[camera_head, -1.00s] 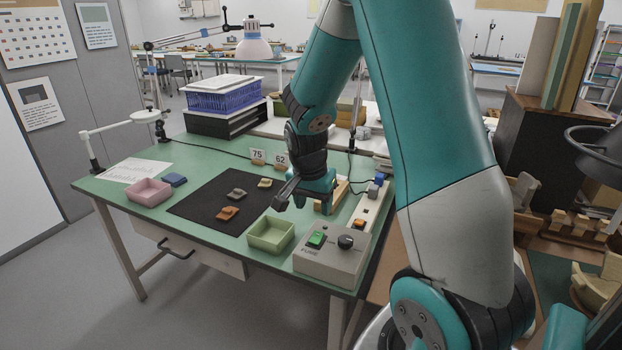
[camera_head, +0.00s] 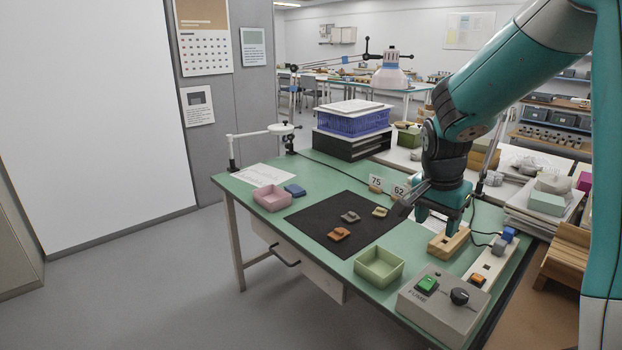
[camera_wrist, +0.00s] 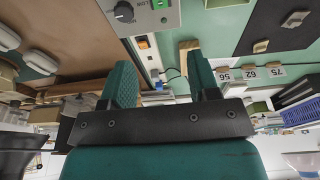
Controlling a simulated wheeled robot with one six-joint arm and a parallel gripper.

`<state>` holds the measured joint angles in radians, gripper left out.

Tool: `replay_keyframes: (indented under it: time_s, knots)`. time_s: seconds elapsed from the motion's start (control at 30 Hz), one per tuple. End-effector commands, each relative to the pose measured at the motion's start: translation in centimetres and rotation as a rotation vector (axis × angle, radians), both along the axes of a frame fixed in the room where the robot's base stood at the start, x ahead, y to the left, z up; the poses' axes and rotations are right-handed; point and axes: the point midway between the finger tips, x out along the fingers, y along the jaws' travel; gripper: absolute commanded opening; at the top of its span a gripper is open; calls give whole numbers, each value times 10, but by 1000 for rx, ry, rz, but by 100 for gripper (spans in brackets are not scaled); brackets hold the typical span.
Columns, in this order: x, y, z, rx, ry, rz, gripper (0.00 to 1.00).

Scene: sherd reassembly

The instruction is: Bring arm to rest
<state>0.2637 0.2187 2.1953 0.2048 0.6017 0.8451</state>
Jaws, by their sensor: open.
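My gripper (camera_head: 438,218) hangs over the right side of the green worktable (camera_head: 318,262), empty, with its teal fingers apart. In the head view it is above a pale wooden block (camera_head: 447,243); I cannot tell the exact height. The wrist view shows both fingers spread (camera_wrist: 160,72) with nothing held between them. The wooden block (camera_wrist: 189,46) appears beyond the fingers there. My arm reaches in from the upper right. On the black mat (camera_head: 318,212) lie an orange-brown sherd (camera_head: 339,234), a grey sherd (camera_head: 350,216) and a beige sherd (camera_head: 379,211).
A control box (camera_head: 440,305) with a green switch and black knob stands at the table's front right, beside a green tray (camera_head: 379,267). A pink tray (camera_head: 271,198) and blue block (camera_head: 295,190) are at left. A lamp (camera_head: 390,72) stands behind. Floor at left is clear.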

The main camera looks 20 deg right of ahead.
Motion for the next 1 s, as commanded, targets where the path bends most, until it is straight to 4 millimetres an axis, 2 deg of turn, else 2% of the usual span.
replay_keyframes:
  time_s: [0.13,0.17,0.23,0.27,0.37,0.4,0.5,0.6,0.7,0.8,1.0]
  knots:
    - [0,9,4,10,-2,42,55]
    - [0,16,6,18,-4,78,55]
    - [-3,44,16,49,-7,214,55]
    - [-5,59,21,66,-10,295,55]
    - [-24,123,41,135,-20,642,55]
    - [-36,150,50,163,-27,796,55]
    - [-75,207,67,224,-47,1167,55]
    - [-115,247,81,272,-71,1486,55]
    - [-147,271,89,303,-96,1714,55]
    - [-166,282,93,319,-110,1837,55]
    - [-170,284,93,323,-112,1862,55]
